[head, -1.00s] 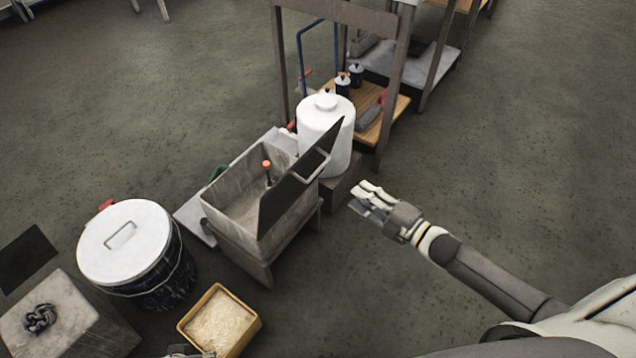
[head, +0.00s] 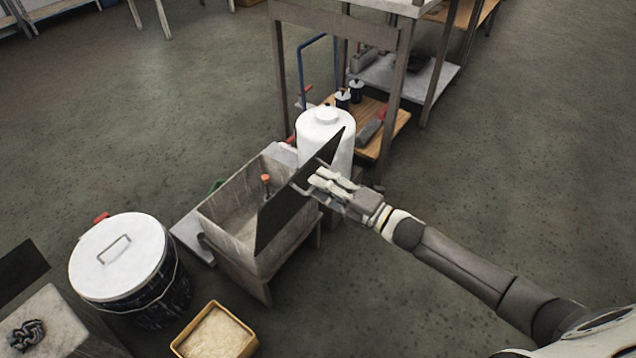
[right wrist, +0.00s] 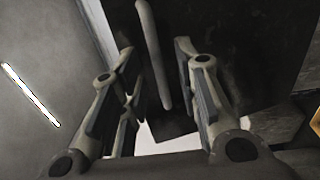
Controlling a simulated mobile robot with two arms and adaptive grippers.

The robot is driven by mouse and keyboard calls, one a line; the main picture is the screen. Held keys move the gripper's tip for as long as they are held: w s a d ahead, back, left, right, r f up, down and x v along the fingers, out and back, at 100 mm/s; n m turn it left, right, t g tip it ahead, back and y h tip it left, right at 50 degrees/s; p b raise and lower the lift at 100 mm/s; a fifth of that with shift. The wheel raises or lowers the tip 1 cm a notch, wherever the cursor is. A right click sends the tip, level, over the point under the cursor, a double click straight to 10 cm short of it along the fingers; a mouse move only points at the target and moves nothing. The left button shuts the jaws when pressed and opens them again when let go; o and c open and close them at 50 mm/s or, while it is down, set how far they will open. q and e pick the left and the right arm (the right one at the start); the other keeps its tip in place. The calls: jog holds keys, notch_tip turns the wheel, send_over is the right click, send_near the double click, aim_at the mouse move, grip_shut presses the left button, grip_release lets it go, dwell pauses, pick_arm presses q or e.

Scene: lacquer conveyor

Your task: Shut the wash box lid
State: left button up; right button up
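The wash box (head: 228,216) is a grey open-topped box on a stand, left of centre in the head view. Its dark lid (head: 283,215) stands tilted up along the box's right side. A handle (head: 303,189) sits on the lid's outer face and shows as a pale bar in the right wrist view (right wrist: 152,50). My right gripper (head: 318,180) is at the handle; in the right wrist view its fingers (right wrist: 155,75) are spread apart with the bar between them. I cannot tell whether they touch it. My left gripper is not visible.
A white drum (head: 325,130) stands just behind the box. A dark bucket with a white lid (head: 118,258) and a yellow-rimmed tray (head: 215,335) stand at the left and front. An orange-topped tool (head: 266,180) stands inside the box. Floor is clear to the right.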

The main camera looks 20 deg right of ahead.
jog(key=shift+x, duration=0.85)
grip_shut()
